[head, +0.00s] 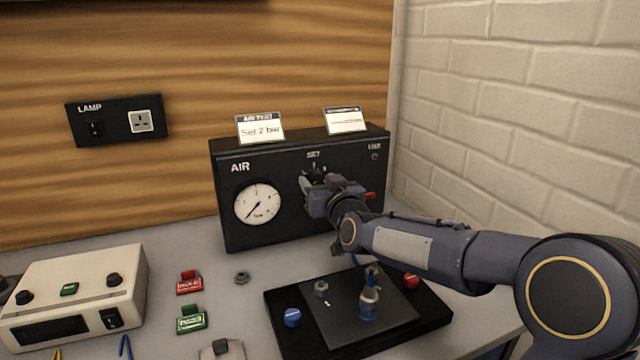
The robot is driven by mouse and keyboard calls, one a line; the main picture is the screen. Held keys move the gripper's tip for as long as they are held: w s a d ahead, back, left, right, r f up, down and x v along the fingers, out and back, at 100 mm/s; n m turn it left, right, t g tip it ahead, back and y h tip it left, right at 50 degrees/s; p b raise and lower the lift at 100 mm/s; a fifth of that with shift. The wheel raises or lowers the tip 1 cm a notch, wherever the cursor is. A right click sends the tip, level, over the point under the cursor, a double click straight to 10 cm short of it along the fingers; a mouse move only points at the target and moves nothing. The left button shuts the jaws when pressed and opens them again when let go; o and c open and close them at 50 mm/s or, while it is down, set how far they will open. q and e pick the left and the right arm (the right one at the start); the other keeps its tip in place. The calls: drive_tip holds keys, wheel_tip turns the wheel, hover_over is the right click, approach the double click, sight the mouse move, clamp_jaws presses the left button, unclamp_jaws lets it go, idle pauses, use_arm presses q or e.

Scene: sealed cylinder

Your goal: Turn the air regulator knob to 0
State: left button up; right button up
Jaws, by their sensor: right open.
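The black AIR box (285,225) stands at the back of the bench with a round white gauge (258,204) on its front. The gauge needle points to the lower left. My right gripper (312,182) is at the box's front, right of the gauge, below the SET label (313,154). It is open, with its fingers at the regulator knob's place. The knob is mostly hidden by the gripper, so I cannot tell its setting or whether the fingers touch it. My left gripper is not in view.
A black tray (437,318) with a small bottle (369,298), a blue cap (292,317) and a red cap (411,281) lies below my right arm. Green (192,318) and red (188,283) tags and a white control box (75,285) are left. A brick wall (520,120) bounds the right.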

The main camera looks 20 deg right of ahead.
drive_tip(key=s, duration=0.7)
drive_tip(key=shift+s+a, duration=0.25)
drive_tip(key=shift+s, duration=0.15)
